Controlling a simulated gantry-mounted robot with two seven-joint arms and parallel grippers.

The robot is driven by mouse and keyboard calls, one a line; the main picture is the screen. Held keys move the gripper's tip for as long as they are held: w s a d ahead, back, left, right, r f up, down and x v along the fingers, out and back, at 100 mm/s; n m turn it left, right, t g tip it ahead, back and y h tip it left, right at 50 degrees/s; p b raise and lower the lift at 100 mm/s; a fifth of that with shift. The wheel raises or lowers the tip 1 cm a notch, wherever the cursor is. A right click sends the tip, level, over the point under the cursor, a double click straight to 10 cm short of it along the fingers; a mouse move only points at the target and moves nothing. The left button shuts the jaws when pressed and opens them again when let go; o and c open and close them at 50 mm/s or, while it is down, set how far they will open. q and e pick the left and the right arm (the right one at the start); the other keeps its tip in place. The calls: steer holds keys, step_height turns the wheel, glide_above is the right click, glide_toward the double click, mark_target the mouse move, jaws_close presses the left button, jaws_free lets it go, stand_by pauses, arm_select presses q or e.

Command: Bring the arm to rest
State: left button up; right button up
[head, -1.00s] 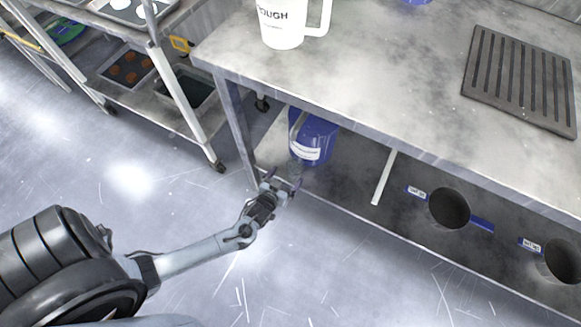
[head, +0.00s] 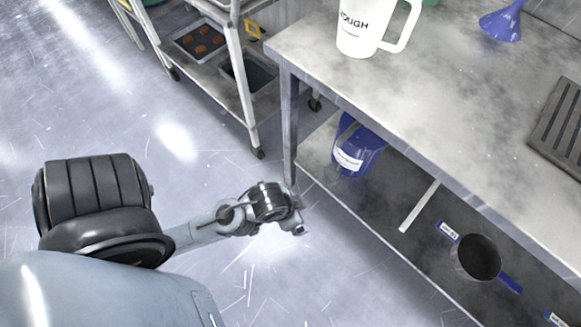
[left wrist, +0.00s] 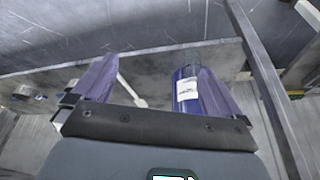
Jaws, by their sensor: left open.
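My left gripper (head: 299,216) is in front of the steel bench in the head view, over the floor and clear of the lower shelf. In the left wrist view its two fingers (left wrist: 150,85) stand wide apart with nothing held between them. A blue jug (head: 357,150) with a white label stands on the lower shelf, apart from the gripper. The blue jug also shows in the left wrist view (left wrist: 186,88), beyond the right finger, which partly covers it. My right gripper is in neither view.
The steel bench (head: 440,85) holds a white pitcher (head: 366,27), a blue funnel (head: 502,24) and a slotted grate (head: 562,120). A wheeled rack (head: 240,90) stands at the back. The floor (head: 130,110) is open at left.

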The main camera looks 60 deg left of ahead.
arm_select(q)
steer(key=shift+s+r+g, duration=0.3)
steer(key=shift+s+r, duration=0.4)
steer(key=shift+s, duration=0.05)
steer(key=shift+r, duration=0.1)
step_height(320, 180, up, 61)
steer(key=p, duration=6.1)
step_height(320, 180, down, 75)
steer(key=b, duration=7.4)
steer(key=shift+b, duration=0.3)
steer(key=shift+r, duration=0.1)
